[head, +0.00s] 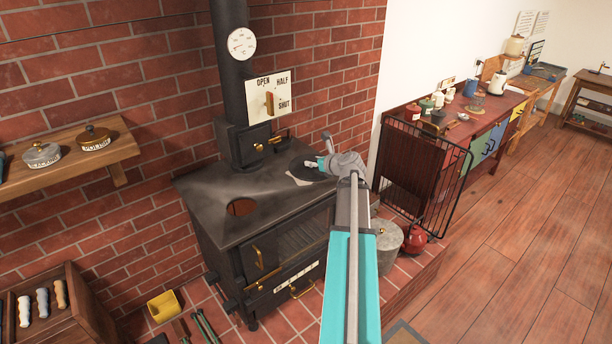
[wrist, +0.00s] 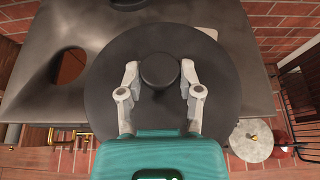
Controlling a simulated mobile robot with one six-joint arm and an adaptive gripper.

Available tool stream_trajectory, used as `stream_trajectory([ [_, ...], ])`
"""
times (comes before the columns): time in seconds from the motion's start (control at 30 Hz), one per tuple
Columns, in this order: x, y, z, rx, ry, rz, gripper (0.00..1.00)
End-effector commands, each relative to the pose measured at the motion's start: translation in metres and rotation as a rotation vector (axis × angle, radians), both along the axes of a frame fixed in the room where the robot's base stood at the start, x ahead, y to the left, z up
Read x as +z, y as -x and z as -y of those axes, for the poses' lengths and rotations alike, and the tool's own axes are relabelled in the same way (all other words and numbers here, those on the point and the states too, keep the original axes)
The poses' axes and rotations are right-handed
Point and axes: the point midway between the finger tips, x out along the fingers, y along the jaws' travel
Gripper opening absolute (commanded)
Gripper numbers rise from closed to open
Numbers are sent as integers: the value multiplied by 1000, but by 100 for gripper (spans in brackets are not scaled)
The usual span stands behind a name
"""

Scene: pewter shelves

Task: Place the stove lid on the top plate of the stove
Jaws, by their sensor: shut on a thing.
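The stove lid is a dark round disc with a dark knob, seen from above in the wrist view (wrist: 108,90). In the head view it shows partly (head: 305,172), over the right part of the stove top. My gripper (wrist: 160,72) is shut on the lid's knob, one finger on each side. In the head view my gripper (head: 314,164) hides part of the lid. I cannot tell whether the lid touches the plate. The stove's dark top plate (head: 220,190) has a round open hole (head: 241,207) at its front left, also in the wrist view (wrist: 69,66), left of the lid.
The stovepipe (head: 231,70) rises at the back of the stove. A wooden shelf (head: 118,172) with two labelled lids stands left. A black guard rail (head: 430,180), a grey pot (head: 387,245) and a red kettle (head: 414,240) are right of the stove. The plate's left side is clear.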

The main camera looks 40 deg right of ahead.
Motion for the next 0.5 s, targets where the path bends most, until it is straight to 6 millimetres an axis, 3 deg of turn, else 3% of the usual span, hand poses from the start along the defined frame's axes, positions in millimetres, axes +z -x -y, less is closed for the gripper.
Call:
stream_trajectory([
  [0.33,-27,-50,28,0,0,1,0],
  [0.5,-42,-58,33,-1,0,2,0],
])
